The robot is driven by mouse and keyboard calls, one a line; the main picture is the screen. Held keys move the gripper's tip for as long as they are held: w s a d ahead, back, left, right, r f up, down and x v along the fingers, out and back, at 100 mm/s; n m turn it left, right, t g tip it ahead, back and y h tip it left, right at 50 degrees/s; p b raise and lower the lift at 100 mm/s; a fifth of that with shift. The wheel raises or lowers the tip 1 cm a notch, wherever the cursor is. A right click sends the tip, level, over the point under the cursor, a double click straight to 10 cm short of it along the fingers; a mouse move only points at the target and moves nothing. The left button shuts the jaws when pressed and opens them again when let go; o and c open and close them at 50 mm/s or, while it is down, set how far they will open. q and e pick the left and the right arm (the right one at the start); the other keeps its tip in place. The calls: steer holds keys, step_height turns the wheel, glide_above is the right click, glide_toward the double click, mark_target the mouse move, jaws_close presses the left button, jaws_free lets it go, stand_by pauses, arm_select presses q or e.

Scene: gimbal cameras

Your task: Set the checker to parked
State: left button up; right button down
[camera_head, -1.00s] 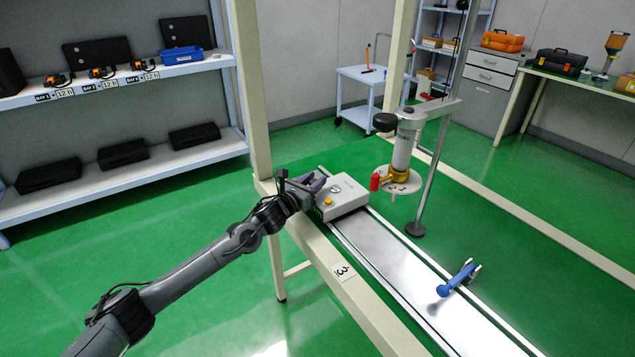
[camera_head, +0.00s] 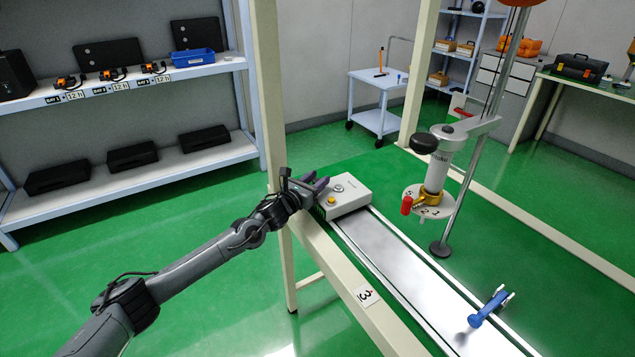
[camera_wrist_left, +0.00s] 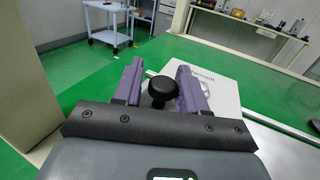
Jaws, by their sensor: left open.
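The checker seems to be the grey column device with a black knob (camera_head: 424,143), a numbered white disc (camera_head: 430,212) and a red-tipped lever (camera_head: 407,205), held on a stand right of the track; no label confirms this. My left gripper (camera_head: 318,183) is open at the left edge of a grey box (camera_head: 346,195) with a yellow button and a round silver one. In the left wrist view, a black round knob (camera_wrist_left: 162,90) shows between my open purple fingers (camera_wrist_left: 160,82); I cannot tell what it belongs to or whether they touch it. My right gripper is out of view.
A pale track (camera_head: 400,255) runs from the box toward the lower right, with a blue handle (camera_head: 488,308) at its right edge. A cream rail (camera_head: 335,265) and post (camera_head: 268,100) stand close to my left arm.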

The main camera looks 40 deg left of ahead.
arm_select(q)
steer(key=shift+o, duration=0.7)
steer(key=shift+a+r, duration=0.15)
steer(key=shift+r, duration=0.1)
steer(key=shift+w, duration=0.1)
steer(key=shift+s+f, duration=0.1)
steer(key=shift+s, duration=0.3)
steer(key=s+p, duration=0.1)
steer(key=s, duration=0.1)
steer(key=s+p, duration=0.1)
steer(key=s, duration=0.2)
steer(key=s+p, duration=0.1)
steer(key=s, duration=0.1)
steer(key=shift+s+d, duration=0.4)
steer(key=shift+s, duration=1.05)
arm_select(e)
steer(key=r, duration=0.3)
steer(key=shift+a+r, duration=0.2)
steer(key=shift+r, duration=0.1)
arm_select(q)
steer(key=shift+s, duration=0.1)
